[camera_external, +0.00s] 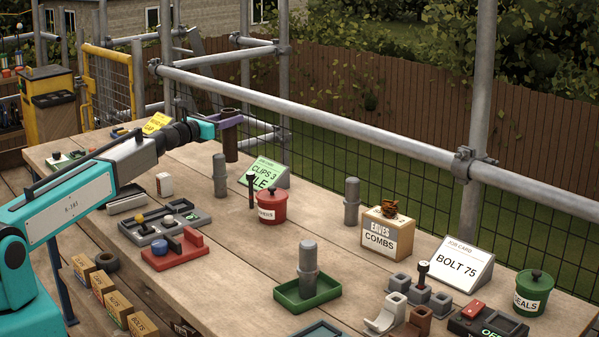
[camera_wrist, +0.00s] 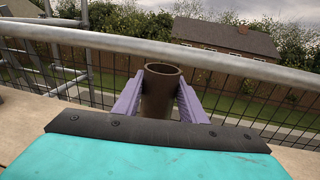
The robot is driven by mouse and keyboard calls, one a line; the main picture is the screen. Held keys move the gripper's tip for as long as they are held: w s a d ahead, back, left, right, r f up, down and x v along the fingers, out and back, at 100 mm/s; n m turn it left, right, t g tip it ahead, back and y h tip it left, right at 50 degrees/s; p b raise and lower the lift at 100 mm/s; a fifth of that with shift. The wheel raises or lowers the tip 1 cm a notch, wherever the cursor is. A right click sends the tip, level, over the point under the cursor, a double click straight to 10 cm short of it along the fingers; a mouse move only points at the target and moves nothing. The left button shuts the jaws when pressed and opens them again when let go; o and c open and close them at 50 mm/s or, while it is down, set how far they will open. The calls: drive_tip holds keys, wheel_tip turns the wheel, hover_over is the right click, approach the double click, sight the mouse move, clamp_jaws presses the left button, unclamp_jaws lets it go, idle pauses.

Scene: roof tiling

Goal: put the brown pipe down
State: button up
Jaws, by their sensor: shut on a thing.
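The brown pipe (camera_external: 231,146) is upright at the back of the workbench, left of the green clips sign. My gripper (camera_external: 230,121) has its purple fingers shut around the pipe's upper part. In the wrist view the pipe (camera_wrist: 161,92) stands between the two purple fingers, with its open top facing up. Its lower end is close to the bench top (camera_external: 200,240); I cannot tell whether it touches. The wrist view hides the lower end behind my gripper's body.
A grey post (camera_external: 220,176) and the green clips sign (camera_external: 264,174) stand near the pipe. A red pot (camera_external: 271,206), a box of combs (camera_external: 387,235) and a grey tray (camera_external: 160,224) are also on the bench. A scaffold rail (camera_external: 330,117) runs behind it.

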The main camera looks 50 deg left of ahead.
sight(224, 131)
drive_tip(key=shift+w+a+f, duration=0.1)
drive_tip(key=shift+w, duration=0.3)
drive_tip(key=shift+s+f+b, duration=0.15)
drive_tip(key=shift+f+b, duration=0.45)
drive_tip(key=shift+f, duration=1.25)
drive_tip(key=o, duration=1.3)
drive_tip(key=shift+o, duration=0.2)
drive_tip(key=shift+s+r, duration=0.1)
drive_tip(key=shift+r, duration=0.1)
drive_tip(key=s+d, duration=0.1)
drive_tip(key=s, duration=1)
drive_tip(key=shift+s+d+b, duration=0.35)
drive_tip(key=shift+d, duration=0.05)
